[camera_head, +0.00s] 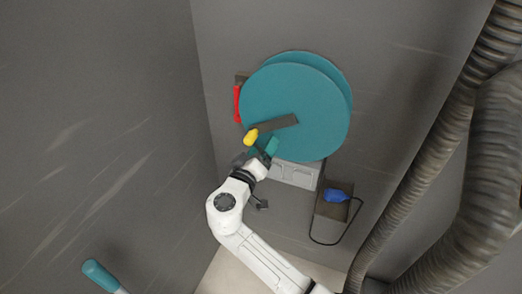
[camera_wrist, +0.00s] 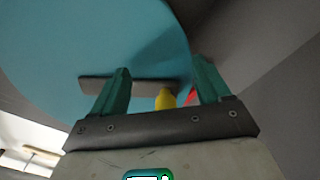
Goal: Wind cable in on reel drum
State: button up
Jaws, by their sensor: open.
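A large teal reel drum (camera_head: 297,100) is mounted on the grey wall; it also fills the upper left of the wrist view (camera_wrist: 60,40). A dark grey crank arm (camera_head: 277,124) runs across its face to a yellow handle (camera_head: 251,136) at the lower left rim. My gripper (camera_head: 264,149) is just below and right of the handle, its teal fingers apart. In the wrist view the yellow handle (camera_wrist: 166,98) shows between my open fingers (camera_wrist: 165,85); I cannot tell whether they touch it. A dark cable (camera_head: 334,243) hangs in a loop at the lower right, near a blue plug (camera_head: 336,196).
A red part (camera_head: 237,103) sits at the drum's left edge. A grey box (camera_head: 296,173) is below the drum. Thick ribbed hoses (camera_head: 440,150) run down the right side. A teal-ended handle (camera_head: 101,275) stands at the lower left. The left wall is bare.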

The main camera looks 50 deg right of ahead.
jog(key=v, duration=1)
jog(key=shift+b, duration=0.3)
dwell(0.4)
